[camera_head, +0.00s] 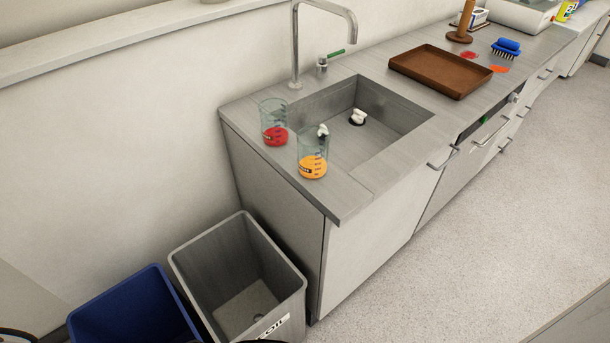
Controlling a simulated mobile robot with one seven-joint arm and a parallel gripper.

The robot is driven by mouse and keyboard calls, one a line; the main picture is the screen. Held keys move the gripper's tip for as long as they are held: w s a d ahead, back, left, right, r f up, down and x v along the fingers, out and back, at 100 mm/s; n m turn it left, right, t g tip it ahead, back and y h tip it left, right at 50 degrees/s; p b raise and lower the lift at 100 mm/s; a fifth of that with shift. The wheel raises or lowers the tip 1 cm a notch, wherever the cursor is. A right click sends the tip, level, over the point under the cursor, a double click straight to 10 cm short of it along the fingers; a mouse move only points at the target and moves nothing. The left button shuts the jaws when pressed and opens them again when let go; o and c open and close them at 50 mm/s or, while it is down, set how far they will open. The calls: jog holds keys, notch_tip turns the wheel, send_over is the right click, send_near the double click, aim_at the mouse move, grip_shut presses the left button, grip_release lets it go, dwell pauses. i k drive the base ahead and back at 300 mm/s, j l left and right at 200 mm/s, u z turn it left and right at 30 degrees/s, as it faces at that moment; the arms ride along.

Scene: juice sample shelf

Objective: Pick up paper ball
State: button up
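A small white crumpled lump that looks like a paper ball (358,117) lies in the sink (385,125), at the dark drain on its floor. A second, smaller white lump (323,131) shows at the rim of the beaker with orange liquid (313,168); I cannot tell whether it is in the beaker or behind it. My gripper is not in view.
A beaker with red liquid (274,137) stands by the sink's left edge. A tap (294,50) rises behind the sink. A brown tray (440,78), blue brush (507,46) and red spills (460,65) are on the counter. A grey bin (205,295) and blue bin (165,285) stand below. Right floor is clear.

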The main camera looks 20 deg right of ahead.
aim_at(357, 116)
jog(key=l+u, duration=0.1)
jog(key=l, duration=1.5)
jog(key=k+l+u, duration=0.15)
jog(key=l, duration=1.45)
jog(key=i+j, duration=0.8)
jog(key=i, duration=0.1)
